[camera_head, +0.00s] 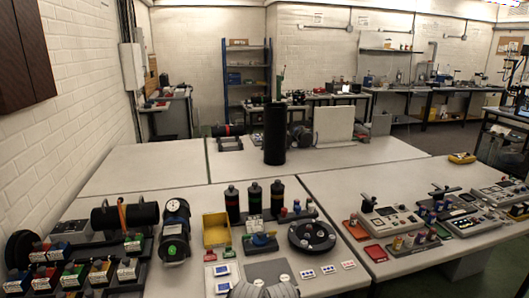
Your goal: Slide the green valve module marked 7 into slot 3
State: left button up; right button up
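Several small colored modules with white labels stand in dark racks at the lower left. A green module (73,276) is in the front row, between a red and a yellow one. Another green module (133,243) stands on a separate dark block just behind that row. The markings are too small to read, so I cannot tell which one carries the 7. Slot numbers are not legible either, and I cannot tell which opening is slot 3.
A horizontal black cylinder (145,214) with an orange strap lies behind the modules. A tall black cylinder (274,135) stands farther back. The left rear tabletop (150,165) is clear.

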aim_at(134, 242)
jog(key=i+j, duration=0.1)
jog(key=j, duration=0.4)
jog(key=i+j, duration=0.1)
jog(key=j, duration=0.45)
jog(key=i+j, duration=0.1)
jog(key=j, duration=0.4)
jog(key=z, duration=0.05)
